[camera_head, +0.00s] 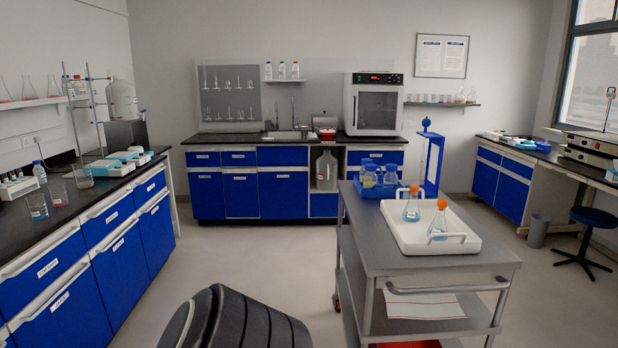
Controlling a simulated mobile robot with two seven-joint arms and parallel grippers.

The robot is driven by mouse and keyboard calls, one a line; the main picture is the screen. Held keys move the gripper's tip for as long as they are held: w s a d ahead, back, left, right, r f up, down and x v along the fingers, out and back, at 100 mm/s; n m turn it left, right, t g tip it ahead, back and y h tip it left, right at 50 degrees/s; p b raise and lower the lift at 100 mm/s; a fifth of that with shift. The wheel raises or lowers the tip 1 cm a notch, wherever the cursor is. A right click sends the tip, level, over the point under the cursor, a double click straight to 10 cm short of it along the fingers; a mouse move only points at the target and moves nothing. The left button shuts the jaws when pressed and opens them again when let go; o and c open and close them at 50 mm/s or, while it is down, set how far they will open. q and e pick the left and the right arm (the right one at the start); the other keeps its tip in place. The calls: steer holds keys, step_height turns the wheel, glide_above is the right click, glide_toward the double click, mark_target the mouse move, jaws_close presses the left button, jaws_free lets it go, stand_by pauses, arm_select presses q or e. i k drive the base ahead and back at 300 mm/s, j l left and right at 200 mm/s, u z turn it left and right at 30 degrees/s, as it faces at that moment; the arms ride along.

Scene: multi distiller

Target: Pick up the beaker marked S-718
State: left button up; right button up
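Several glass beakers stand near the front of the left bench: one with a little blue at its base (37,206), one with pink liquid (58,191), and one with a pale content (84,177). They carry small labels, but the text is too small to read, so I cannot tell which is marked S-718. Neither of my grippers is in view.
A steel cart (376,258) with a white tray (402,240) and orange-stoppered flasks (411,209) stands right of centre.

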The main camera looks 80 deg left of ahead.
mark_target(37, 203)
steer(key=u, duration=1.25)
steer(key=j+u, duration=0.15)
steer(key=u, duration=0.25)
steer(key=j+u, duration=0.15)
steer(key=u, duration=0.25)
steer(key=j+u, duration=0.15)
steer(key=u, duration=0.25)
steer(key=j+u, duration=0.3)
steer(key=u, duration=0.15)
steer(key=i+j+u, duration=0.2)
steer(key=u, duration=0.2)
steer(key=i+j+u, duration=0.4)
steer(key=i+j, duration=0.45)
steer(key=i, duration=0.15)
steer(key=i+j, duration=0.1)
steer(key=i, duration=0.2)
